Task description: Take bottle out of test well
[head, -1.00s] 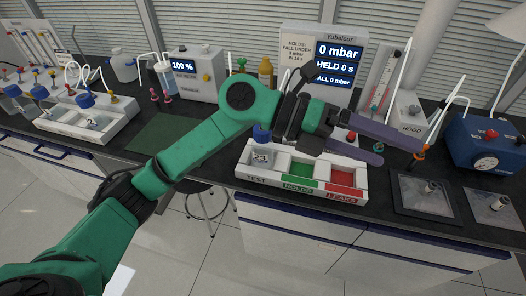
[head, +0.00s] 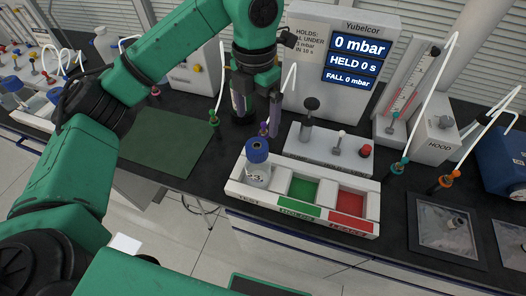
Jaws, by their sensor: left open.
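The bottle (head: 258,174) is clear with a blue cap and a printed number label. It stands upright in the test well at the left end of the white tray (head: 325,226). Green and red wells, labelled holds and leaks, lie to its right and look empty. My left gripper (head: 256,124) points down, open, behind and above the bottle, with its fingers apart and nothing seen between them. It does not appear to touch the bottle. My right gripper is not in view.
A white valve block (head: 328,150) and the pressure display unit (head: 342,75) stand behind the tray. A green mat (head: 165,140) lies clear to the left.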

